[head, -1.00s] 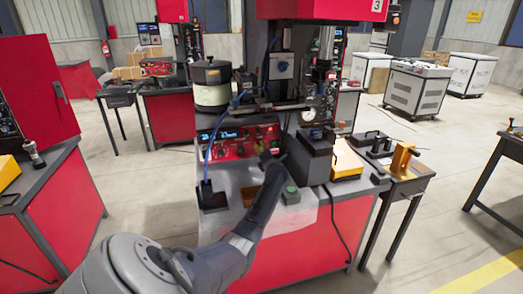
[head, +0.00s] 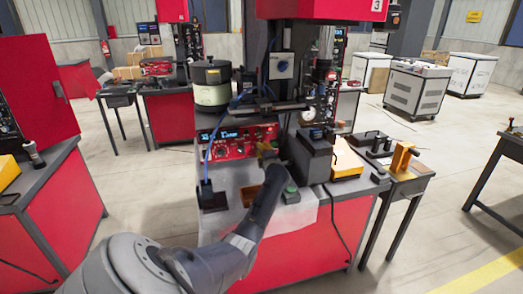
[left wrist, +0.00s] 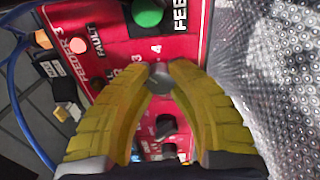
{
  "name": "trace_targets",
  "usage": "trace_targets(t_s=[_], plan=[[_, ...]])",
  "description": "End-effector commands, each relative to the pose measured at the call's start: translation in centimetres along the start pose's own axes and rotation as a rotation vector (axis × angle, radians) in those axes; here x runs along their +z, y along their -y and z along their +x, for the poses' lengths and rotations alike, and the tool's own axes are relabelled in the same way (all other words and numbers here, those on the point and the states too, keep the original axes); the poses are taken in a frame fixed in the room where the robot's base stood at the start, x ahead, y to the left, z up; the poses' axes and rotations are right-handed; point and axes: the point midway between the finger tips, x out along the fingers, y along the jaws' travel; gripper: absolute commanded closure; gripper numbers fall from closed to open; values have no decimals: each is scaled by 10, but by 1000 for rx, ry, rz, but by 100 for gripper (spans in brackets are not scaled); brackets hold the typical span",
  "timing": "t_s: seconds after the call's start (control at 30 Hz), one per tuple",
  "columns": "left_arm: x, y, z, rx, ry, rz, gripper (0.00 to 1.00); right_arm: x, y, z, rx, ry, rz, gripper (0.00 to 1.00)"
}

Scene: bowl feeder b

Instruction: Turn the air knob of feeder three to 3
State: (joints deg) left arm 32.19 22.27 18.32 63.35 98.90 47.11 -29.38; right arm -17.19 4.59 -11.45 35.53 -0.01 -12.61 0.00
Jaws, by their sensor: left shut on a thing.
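The red control panel (head: 228,149) of the feeder sits below the bowl on the machine front. It also shows close up in the left wrist view (left wrist: 110,50), with the words FEEDER 3 and FAULT. My left gripper (left wrist: 160,78) has its yellow fingers closed on a small grey round knob (left wrist: 160,73) beside the scale marks 3 and 4. The knob's pointer and name cannot be made out. More dark knobs (left wrist: 166,124) show between the fingers. In the head view my left gripper (head: 267,147) is at the panel's right end. My right gripper is not in view.
A green button (left wrist: 147,12) lies beyond the fingers. The blue hose (head: 208,150) hangs in front of the panel's left part. A dark box (head: 310,155) stands close right of the gripper. Bubble-textured clear sheet (left wrist: 270,70) covers the right side.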

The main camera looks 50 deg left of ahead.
Motion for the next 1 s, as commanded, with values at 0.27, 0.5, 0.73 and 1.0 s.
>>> trace_targets(t_s=[0.27,0.5,0.73,1.0], plan=[[3,-4,0,6,6,1,100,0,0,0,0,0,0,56],[3,-3,0,4,5,0,62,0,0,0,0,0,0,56],[1,-1,0,2,2,0,49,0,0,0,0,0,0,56],[1,0,-6,1,2,-1,49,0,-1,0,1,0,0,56]])
